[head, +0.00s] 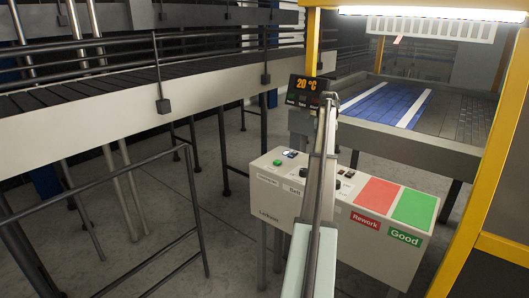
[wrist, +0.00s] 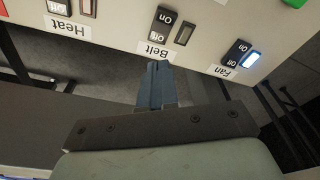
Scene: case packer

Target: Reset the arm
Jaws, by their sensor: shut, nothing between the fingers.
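My gripper (wrist: 156,72) shows in the wrist view with its slim blue-grey fingers together and nothing between them. The fingertips are just below the Belt label (wrist: 154,50), in the picture, by the control box edge; I cannot tell whether they touch it. In the head view my arm (head: 318,190) reaches up across the control box (head: 276,200), and the fingers cannot be made out. The wrist view shows the labels upside down, with the Belt switch (wrist: 160,26), the Fan switch (wrist: 236,54) beside a lit bluish-white lamp (wrist: 252,58), and the Heat switch (wrist: 57,6).
The control box top has a red Rework pad (head: 375,196) and a green Good pad (head: 414,208). A display (head: 305,90) reads 20 °C. A yellow frame (head: 497,150) stands at right, a conveyor (head: 130,95) at left, and a dark railing (head: 190,200) in front.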

